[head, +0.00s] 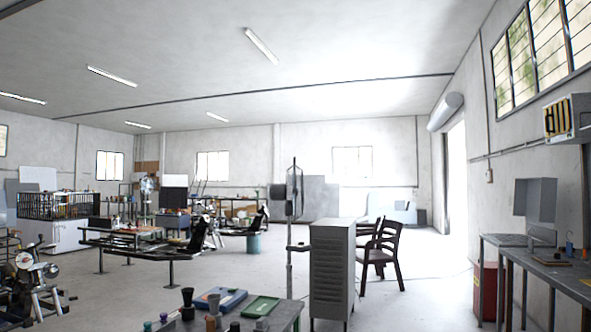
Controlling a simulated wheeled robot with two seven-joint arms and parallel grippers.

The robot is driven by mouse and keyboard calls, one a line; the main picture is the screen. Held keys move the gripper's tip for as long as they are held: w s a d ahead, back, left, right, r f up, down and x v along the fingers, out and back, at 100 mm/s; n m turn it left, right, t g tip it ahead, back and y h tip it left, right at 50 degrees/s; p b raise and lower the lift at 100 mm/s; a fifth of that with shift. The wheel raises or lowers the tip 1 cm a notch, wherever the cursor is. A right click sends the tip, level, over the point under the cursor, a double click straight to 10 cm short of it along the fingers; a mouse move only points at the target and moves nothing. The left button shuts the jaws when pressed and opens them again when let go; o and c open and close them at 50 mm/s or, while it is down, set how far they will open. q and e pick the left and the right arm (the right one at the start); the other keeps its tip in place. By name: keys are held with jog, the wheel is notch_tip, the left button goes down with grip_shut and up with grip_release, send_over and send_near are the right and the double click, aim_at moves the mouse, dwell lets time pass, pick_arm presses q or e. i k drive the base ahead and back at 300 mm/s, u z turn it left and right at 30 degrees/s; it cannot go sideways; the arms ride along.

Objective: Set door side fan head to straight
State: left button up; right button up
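A tall pedestal fan (294,190) stands near the middle of the head view. Its head shows edge-on as a thin upright shape, with a dark block, apparently the motor, on its left side. Its slim grey pole runs down behind the near table, and its base is hidden. I cannot tell exactly how far the head is turned or tilted. The bright doorway (456,178) is in the right wall, under a rolled shutter. A pale round shape in the back left may be another fan, but it is too small to tell. Neither gripper is in view.
A grey slatted cabinet (331,268) stands just right of the fan pole. A near table (286,314) with trays and cups is in front. Brown chairs (382,250) stand behind the cabinet. A workbench (545,272) lines the right wall. Floor toward the doorway is clear.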

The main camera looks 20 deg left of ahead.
aim_at(277, 193)
jog(key=z, duration=0.05)
jog(key=i, duration=2.3)
jog(key=u, duration=0.25)
jog(key=i, duration=2.7)
jog(key=u, duration=0.4)
